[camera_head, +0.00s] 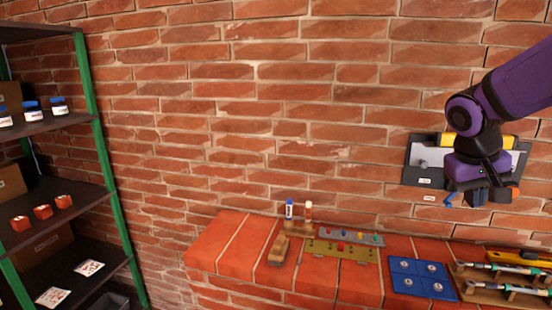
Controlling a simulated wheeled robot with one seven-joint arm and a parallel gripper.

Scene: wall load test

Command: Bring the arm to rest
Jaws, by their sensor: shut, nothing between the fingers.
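My gripper (480,196) is at the right of the head view, at the end of my purple arm. It points down in front of a dark wall-mounted panel (416,157). Its dark fingers are shut with nothing seen between them. It hangs above the brick ledge, apart from the things on it. The gripper hides part of the panel, which has a yellow item (448,139) along its top. I cannot tell whether the gripper touches the panel.
A green-posted shelf (90,85) with jars and orange items stands at the left.

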